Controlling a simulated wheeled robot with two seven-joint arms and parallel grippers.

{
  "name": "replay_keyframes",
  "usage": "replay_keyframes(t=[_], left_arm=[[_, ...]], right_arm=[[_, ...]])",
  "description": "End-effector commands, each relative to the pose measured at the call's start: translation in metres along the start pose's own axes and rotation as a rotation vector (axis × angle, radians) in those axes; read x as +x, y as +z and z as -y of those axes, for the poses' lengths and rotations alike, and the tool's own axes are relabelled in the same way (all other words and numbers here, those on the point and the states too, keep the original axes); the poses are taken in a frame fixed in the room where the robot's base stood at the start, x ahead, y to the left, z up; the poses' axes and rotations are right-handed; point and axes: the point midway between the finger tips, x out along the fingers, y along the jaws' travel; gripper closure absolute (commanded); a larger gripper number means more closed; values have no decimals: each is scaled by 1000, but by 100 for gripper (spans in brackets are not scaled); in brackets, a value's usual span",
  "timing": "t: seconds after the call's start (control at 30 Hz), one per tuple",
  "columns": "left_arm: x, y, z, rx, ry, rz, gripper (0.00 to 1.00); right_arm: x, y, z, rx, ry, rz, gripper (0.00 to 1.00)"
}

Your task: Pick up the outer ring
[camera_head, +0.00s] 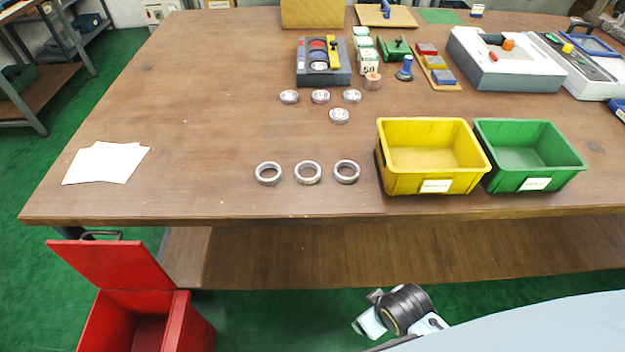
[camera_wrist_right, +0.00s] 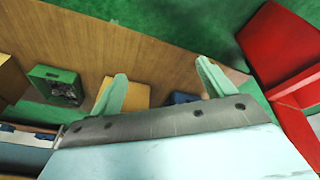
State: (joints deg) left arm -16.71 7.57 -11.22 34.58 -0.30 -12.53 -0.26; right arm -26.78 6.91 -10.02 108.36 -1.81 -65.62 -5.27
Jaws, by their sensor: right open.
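In the head view, three plain metal rings lie in a row near the front of the table: a left ring (camera_head: 268,173), a middle ring (camera_head: 308,172) and a right ring (camera_head: 346,171). Behind them lie several smaller metal discs with inner detail, such as the front one (camera_head: 339,116). My right arm shows below the table's front edge, well away from the rings. In the right wrist view my right gripper (camera_wrist_right: 162,88) is open and empty, its two pale fingers spread apart. No ring shows in that view. My left gripper is not in view.
A yellow bin (camera_head: 430,181) and a green bin (camera_head: 528,182) stand right of the rings. White papers (camera_head: 105,163) lie at the left. A tester box (camera_head: 323,75) and small tools sit farther back. A red lidded bin (camera_head: 190,325) stands on the floor. The table's left middle is clear.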

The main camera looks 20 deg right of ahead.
Motion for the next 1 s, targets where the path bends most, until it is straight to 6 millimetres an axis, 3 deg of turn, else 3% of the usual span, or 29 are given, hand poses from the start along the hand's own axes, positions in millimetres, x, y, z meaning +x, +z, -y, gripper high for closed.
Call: replay_keyframes(t=[0.1,0.2,0.37,0.6,0.8,1.0], left_arm=[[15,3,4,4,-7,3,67],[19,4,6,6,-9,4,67],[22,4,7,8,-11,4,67],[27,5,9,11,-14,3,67],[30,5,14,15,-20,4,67],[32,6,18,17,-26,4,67]], right_arm=[[-36,-38,-6,-198,54,-71,19],[-57,-69,-8,-487,137,-117,19],[-79,-115,-9,-967,313,-160,19],[-115,-184,-4,-1779,718,-81,19],[-142,-220,3,-2265,1038,124,19],[-154,-234,7,-2466,1192,275,19]])
